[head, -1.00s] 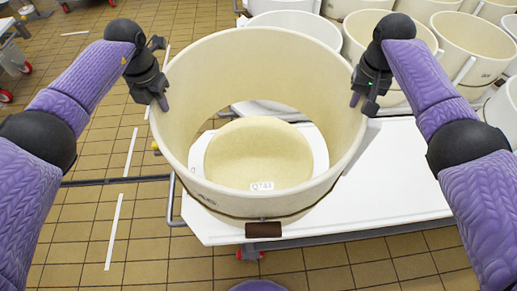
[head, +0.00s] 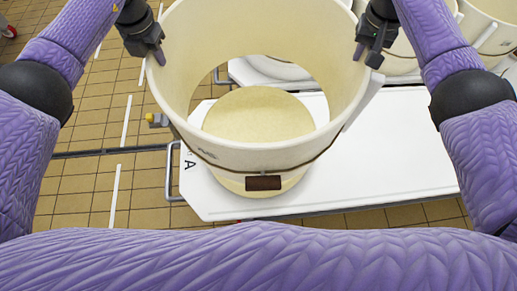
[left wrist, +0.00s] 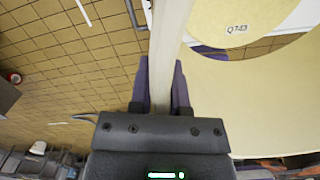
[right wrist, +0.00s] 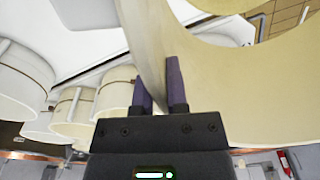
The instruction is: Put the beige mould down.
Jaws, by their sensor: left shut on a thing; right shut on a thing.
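The beige mould (head: 215,153) is a large open hoop with a dark band and a brown plate on its front. Both my grippers hold its rim, one on each side. My left gripper (head: 158,54) is shut on the left wall, and the wall (left wrist: 172,45) runs between its fingers in the left wrist view. My right gripper (head: 369,54) is shut on the right wall, which also shows in the right wrist view (right wrist: 150,50). Through the hoop I see a round beige block (head: 258,110); its label reads Q743 in the left wrist view (left wrist: 232,14). The block's lower edge shows beneath the hoop.
A white table (head: 390,150) marked A lies under the block and reaches right, its right part clear. A metal handle (head: 172,172) is at its left end. Several other beige tubs (head: 492,30) stand at the back right. Tiled floor (head: 80,185) lies left.

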